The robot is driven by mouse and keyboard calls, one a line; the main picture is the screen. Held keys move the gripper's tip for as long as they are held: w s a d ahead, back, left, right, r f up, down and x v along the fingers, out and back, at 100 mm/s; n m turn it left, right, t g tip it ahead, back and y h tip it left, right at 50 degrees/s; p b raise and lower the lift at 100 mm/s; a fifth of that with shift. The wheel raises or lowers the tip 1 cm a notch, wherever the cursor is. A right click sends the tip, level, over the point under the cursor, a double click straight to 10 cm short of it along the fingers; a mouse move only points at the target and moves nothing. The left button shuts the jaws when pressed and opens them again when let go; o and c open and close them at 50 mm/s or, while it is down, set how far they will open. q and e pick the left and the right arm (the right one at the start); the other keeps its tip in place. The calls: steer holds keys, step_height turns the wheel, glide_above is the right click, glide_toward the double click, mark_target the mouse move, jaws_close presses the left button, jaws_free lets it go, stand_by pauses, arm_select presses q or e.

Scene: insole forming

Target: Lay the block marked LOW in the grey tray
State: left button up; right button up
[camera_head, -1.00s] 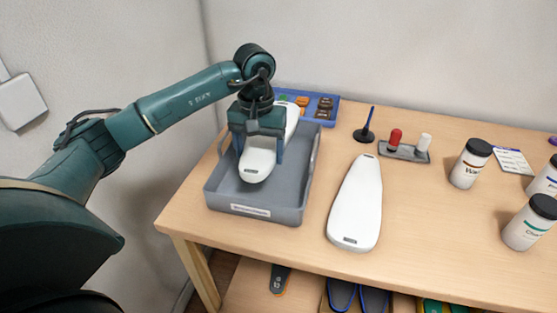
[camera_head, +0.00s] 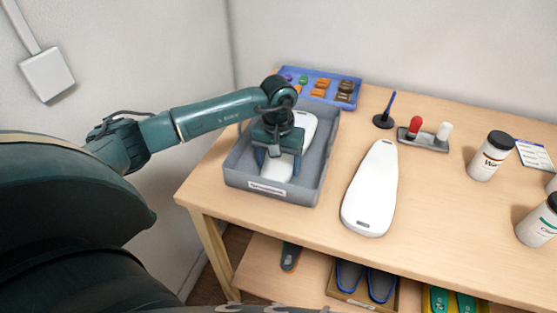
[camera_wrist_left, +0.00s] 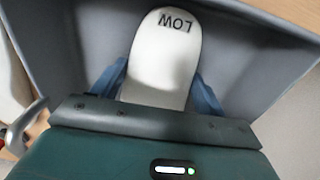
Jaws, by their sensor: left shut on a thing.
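The white block marked LOW (camera_wrist_left: 165,55) is in the left wrist view, its lettered end pointing up the picture. My left gripper (camera_head: 277,165) is shut on this block, with a blue finger on each side of it. In the head view the block (camera_head: 302,128) is inside the walls of the grey tray (camera_head: 233,180), partly hidden by the gripper. The tray's grey floor also shows around the block in the left wrist view (camera_wrist_left: 85,30). I cannot tell whether the block touches the floor. My right gripper is not in view.
A second white block (camera_head: 370,190) lies on the table right of the tray. Behind are a blue tray of small pieces (camera_head: 295,73), a dark stand (camera_head: 383,121) and a holder with red and white knobs (camera_head: 422,140). Jars (camera_head: 491,157) stand at the right.

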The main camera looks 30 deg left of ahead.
arm_select(q)
steer(key=o, duration=1.3)
step_height(320, 180, up, 12)
steer(key=shift+r+b, duration=0.1)
steer(key=shift+b, duration=0.75)
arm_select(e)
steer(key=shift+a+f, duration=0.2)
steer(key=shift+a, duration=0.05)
arm_select(q)
steer(key=shift+s, duration=0.1)
